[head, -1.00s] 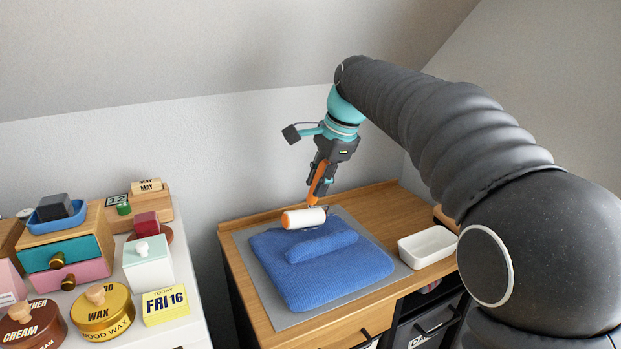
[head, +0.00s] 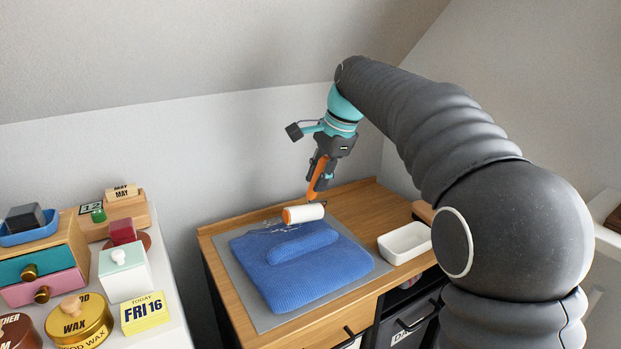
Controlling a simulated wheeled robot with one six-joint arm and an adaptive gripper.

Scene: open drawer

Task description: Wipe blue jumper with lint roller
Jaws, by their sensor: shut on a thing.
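The blue jumper (head: 300,277) lies folded on a grey mat (head: 259,311) on the wooden desk. A rolled part of it lies across its upper half. My gripper (head: 316,180) is shut on the orange handle of the lint roller (head: 304,213). The white roller head with an orange end is at the jumper's far edge. I cannot tell whether it touches the cloth or hangs just above it. Pale hairs or lint show on the mat and the jumper's far edge near the roller.
A white tray (head: 404,257) stands on the desk right of the mat. A white cabinet at the left holds small drawers, a gold wax tin (head: 81,321), a yellow date block (head: 145,313) and other small boxes. A dark drawer is below the desk at right.

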